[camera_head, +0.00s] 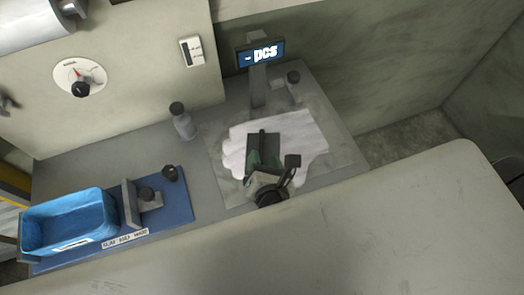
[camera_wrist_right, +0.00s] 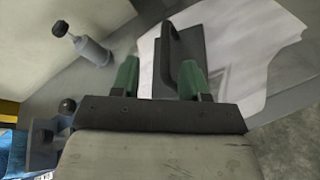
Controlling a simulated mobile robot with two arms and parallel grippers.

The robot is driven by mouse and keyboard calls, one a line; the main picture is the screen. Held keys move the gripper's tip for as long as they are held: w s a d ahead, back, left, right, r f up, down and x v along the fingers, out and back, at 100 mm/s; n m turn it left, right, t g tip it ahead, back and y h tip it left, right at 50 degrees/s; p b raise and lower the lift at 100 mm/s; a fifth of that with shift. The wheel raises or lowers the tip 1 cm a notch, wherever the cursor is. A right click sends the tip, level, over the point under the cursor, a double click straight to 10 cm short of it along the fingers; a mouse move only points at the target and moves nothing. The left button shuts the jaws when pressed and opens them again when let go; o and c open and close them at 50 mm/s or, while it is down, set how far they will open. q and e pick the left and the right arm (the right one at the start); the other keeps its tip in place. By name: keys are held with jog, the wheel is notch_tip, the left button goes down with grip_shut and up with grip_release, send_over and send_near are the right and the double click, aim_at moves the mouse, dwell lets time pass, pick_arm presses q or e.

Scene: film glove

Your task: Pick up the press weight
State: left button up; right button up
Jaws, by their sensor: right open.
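The press weight (camera_head: 263,142), a dark flat plate with an upright bar handle, rests on a white glove-like sheet (camera_head: 305,140). In the right wrist view the weight (camera_wrist_right: 194,46) lies just beyond and between my green fingers, with its handle rising towards the camera. My right gripper (camera_head: 264,160) is open over the near side of the weight and partly hides it. In the wrist view the gripper (camera_wrist_right: 159,72) has a finger on each side of the handle; I cannot tell whether either touches it. My left gripper is out of view.
A blue bin (camera_head: 68,222) and a grey stand (camera_head: 140,205) are at left on a blue mat (camera_head: 178,205). A grey bottle (camera_head: 183,124) stands behind left. A display post (camera_head: 259,85) and another bottle (camera_head: 293,87) stand behind the sheet.

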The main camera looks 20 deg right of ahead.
aim_at(262, 148)
jog(key=shift+w+d+f+b, duration=0.35)
jog(key=shift+w+f+b, duration=0.15)
jog(key=shift+w, duration=0.2)
jog(key=shift+w+d+f+b, duration=0.15)
jog(key=shift+w+f+b, duration=0.35)
jog(key=shift+w+b, duration=0.1)
jog(key=b+x, duration=0.1)
jog(key=x, duration=0.1)
jog(key=shift+w, duration=0.35)
jog(key=shift+w+d, duration=0.1)
jog(key=shift+w, duration=0.05)
grip_shut()
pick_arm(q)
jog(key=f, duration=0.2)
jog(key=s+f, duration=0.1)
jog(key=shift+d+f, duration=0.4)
